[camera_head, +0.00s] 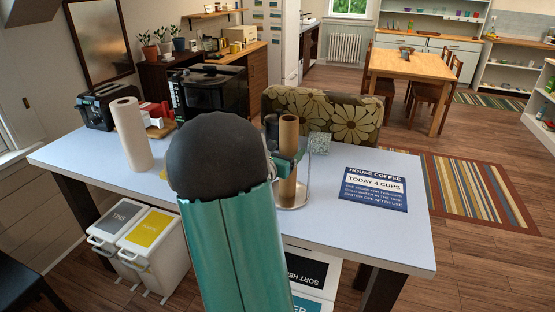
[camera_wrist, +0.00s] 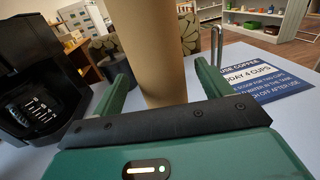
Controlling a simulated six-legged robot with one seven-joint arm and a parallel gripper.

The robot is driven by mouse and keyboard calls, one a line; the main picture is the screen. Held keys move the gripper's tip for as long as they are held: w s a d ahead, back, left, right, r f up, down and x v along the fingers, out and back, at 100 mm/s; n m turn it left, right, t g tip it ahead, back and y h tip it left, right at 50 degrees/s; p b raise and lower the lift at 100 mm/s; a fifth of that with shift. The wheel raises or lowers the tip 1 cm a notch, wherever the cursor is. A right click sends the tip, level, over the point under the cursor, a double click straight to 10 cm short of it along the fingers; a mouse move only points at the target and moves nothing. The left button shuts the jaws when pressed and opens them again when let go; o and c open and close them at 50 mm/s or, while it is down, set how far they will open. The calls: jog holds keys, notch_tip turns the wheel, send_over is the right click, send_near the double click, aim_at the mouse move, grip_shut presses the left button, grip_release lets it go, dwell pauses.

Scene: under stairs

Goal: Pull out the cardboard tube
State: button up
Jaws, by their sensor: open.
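The brown cardboard tube (camera_head: 288,133) stands upright in a clear, metal-rimmed holder (camera_head: 296,204) on the pale table. My gripper (camera_head: 287,163) is open, with its green fingers on either side of the tube. In the wrist view the tube (camera_wrist: 150,45) rises between the two fingers. A gap shows between the left finger and the tube; the right finger looks closer, and I cannot tell whether it touches. My arm hides part of the table in the head view.
A darker tube-like item (camera_head: 271,130) stands just left of the cardboard tube. A black coffee maker (camera_head: 212,92) and a paper roll (camera_head: 131,133) are further left. A printed coffee sign (camera_head: 374,189) lies on the right. The table's right end (camera_head: 415,235) is clear.

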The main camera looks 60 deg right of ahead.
jog(key=shift+d, duration=1.9)
grip_shut()
